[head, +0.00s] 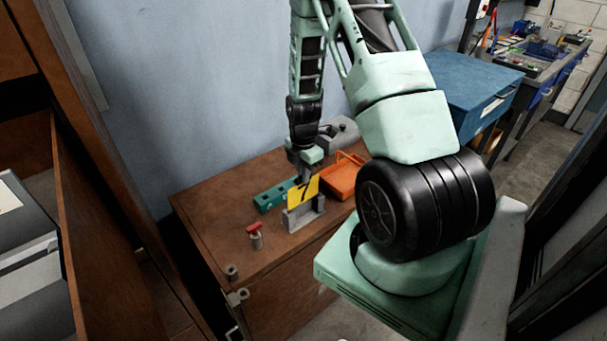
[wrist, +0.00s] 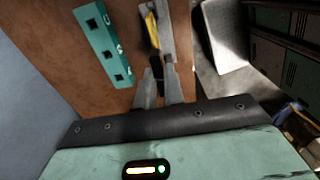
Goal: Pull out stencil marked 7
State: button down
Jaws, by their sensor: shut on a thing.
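The yellow stencil (head: 303,190) bears a black 7 and stands upright at the grey holder (head: 304,216) on the brown cabinet top. Its lower edge meets the holder's top; I cannot tell how deep it sits. In the wrist view the stencil (wrist: 152,30) shows as a thin yellow edge beyond the fingers, with the grey holder around it. My gripper (head: 305,177) points down over the stencil and is shut on its upper edge. In the wrist view the two fingers of my gripper (wrist: 158,72) are close together; the exact contact is hard to make out.
A teal block (head: 273,196) with square holes lies just left of the holder. An orange tray (head: 343,178) is to the right, with a grey object (head: 340,132) behind it. A red-topped item (head: 254,234) stands at front left. A blue wall runs behind the cabinet top (head: 215,215).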

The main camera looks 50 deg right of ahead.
jog(key=shift+r+p, duration=0.75)
jog(key=shift+r, duration=0.5)
